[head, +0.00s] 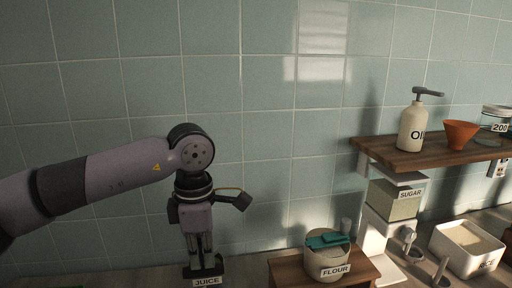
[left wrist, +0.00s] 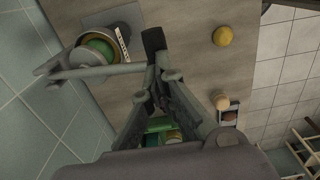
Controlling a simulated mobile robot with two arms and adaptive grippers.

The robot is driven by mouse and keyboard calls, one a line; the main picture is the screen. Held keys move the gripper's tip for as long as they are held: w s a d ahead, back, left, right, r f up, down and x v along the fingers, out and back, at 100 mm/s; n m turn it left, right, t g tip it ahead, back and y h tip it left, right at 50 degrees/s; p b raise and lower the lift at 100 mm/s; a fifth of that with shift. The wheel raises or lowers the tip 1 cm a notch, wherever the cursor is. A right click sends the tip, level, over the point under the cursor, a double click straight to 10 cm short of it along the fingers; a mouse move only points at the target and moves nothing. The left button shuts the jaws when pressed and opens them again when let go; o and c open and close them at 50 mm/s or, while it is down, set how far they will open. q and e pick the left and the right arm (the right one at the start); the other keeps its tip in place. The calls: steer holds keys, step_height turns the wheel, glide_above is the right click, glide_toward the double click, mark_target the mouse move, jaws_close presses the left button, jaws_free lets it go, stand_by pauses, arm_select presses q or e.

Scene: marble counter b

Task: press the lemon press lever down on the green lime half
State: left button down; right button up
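In the left wrist view the green lime half (left wrist: 99,48) sits in the round cup of the lemon press (left wrist: 128,20), which has a white label. The press's grey lever (left wrist: 95,72) crosses beside the cup towards my fingertips, and its black end (left wrist: 153,39) shows just past them. My left gripper (left wrist: 161,75) has its fingers close together, at or very near the lever's end; contact is unclear. In the head view the left gripper (head: 204,268) points down above a "JUICE" label (head: 207,282) at the bottom edge; the press is mostly cut off. My right gripper is not in view.
To the right, a flour canister (head: 327,262) with a teal item on top stands on a wooden block (head: 289,272). Further right are a sugar dispenser (head: 393,200), a rice bin (head: 468,246) and a shelf (head: 430,158). A yellow fruit (left wrist: 223,36) lies on the counter.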

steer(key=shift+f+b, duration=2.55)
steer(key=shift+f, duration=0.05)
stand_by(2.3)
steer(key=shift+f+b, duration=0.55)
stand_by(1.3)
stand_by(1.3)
